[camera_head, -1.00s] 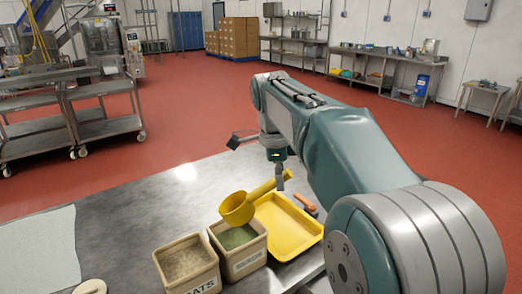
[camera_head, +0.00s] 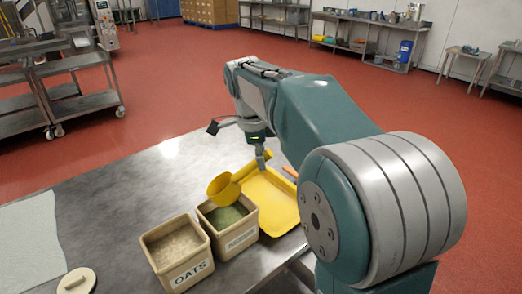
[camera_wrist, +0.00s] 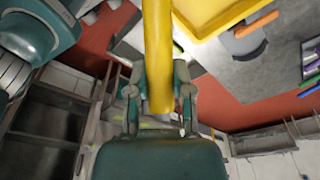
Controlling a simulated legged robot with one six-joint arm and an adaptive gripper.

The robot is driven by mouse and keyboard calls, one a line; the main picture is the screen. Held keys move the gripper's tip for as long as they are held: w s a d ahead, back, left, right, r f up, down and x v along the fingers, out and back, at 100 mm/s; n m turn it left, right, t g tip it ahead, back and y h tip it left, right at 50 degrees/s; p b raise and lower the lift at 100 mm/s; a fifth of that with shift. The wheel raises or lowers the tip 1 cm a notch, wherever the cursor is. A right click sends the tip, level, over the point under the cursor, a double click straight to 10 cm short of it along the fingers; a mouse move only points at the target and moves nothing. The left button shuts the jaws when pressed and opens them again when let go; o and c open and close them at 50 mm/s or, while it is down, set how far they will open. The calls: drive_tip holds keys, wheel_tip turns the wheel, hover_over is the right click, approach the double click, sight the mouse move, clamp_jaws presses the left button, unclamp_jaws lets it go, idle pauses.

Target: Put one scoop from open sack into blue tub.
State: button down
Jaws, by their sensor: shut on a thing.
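My gripper (camera_head: 262,158) is shut on the handle of a yellow scoop (camera_head: 222,189). The wrist view shows the yellow handle (camera_wrist: 158,50) between the two fingers. In the head view the scoop's cup hangs over the back edge of a beige bin (camera_head: 241,240) with green contents. I cannot tell whether the cup holds anything or touches the bin. I cannot make out an open sack. No blue tub can be clearly identified; a blue object (camera_head: 403,55) stands by the far bench, too small to name.
A bin labelled OATS (camera_head: 187,273) stands left of the green-filled bin. A yellow tray (camera_head: 270,202) lies to the right. A round lid (camera_head: 76,281) and a pale sheet (camera_head: 32,247) lie at the left. Steel carts (camera_head: 75,90) stand beyond the table; red floor between is open.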

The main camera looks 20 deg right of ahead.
wheel_tip(320, 180, down, 13)
idle(1.3)
idle(1.0)
drive_tip(key=shift+r, duration=6.85)
drive_tip(key=shift+s+d+f+t+y, duration=0.2)
drive_tip(key=shift+d+f+t+y, duration=0.25)
drive_tip(key=shift+f+y, duration=0.45)
drive_tip(key=shift+s+d+f+t+y, duration=0.15)
drive_tip(key=shift+d+f+t+y, duration=0.25)
drive_tip(key=shift+f+y, duration=0.5)
drive_tip(key=shift+s+d+f+t+y, duration=0.2)
drive_tip(key=shift+d+f+t+y, duration=0.35)
drive_tip(key=shift+y, duration=0.55)
drive_tip(key=shift+s+a+f, duration=0.1)
drive_tip(key=shift+s+a, duration=0.05)
